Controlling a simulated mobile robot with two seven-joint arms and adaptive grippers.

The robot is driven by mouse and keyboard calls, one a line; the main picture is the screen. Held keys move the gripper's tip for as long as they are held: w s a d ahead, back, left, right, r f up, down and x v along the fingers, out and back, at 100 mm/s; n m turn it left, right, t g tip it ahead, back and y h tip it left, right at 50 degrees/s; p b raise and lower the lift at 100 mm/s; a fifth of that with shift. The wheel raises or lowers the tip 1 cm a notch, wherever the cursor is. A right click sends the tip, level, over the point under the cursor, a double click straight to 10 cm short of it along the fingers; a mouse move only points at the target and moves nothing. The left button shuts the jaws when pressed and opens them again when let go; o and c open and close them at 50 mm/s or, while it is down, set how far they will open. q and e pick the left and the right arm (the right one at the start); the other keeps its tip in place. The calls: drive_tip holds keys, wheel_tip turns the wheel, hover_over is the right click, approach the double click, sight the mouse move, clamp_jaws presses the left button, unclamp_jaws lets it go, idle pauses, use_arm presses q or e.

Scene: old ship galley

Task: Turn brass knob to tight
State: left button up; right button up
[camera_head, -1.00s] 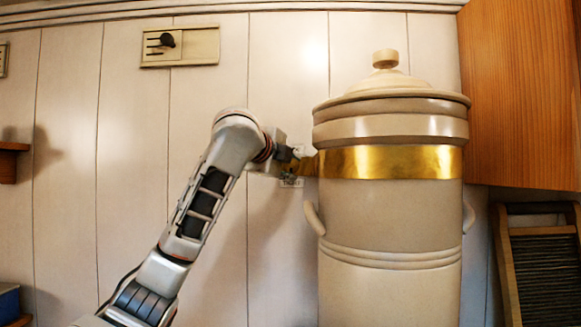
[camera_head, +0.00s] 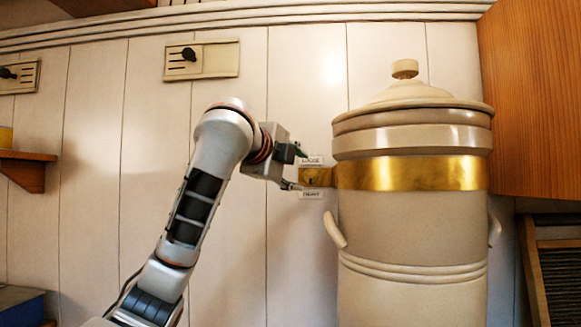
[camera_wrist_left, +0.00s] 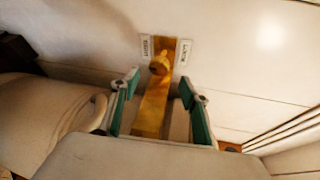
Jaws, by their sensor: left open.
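In the head view the knob (camera_head: 312,178) is at the left end of the brass band (camera_head: 420,174) around the urn. A "LOOSE" label (camera_head: 311,160) is above it and a "TIGHT" label (camera_head: 311,195) below. My left gripper (camera_head: 299,170) is open and empty just left of the knob, one finger above the other. In the left wrist view its green-sided fingers (camera_wrist_left: 159,82) flank the knob's line, without visible contact.
The large cream urn (camera_head: 413,225) with lid and side handles stands right of the knob, close to my left gripper. A wooden cabinet (camera_head: 535,100) is at the far right. A slotted vent (camera_head: 201,60) is above my arm. A small shelf (camera_head: 25,170) is at the left.

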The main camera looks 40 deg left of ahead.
use_arm(q)
drive_tip(key=v, duration=0.3)
drive_tip(key=shift+s, duration=0.3)
idle(0.4)
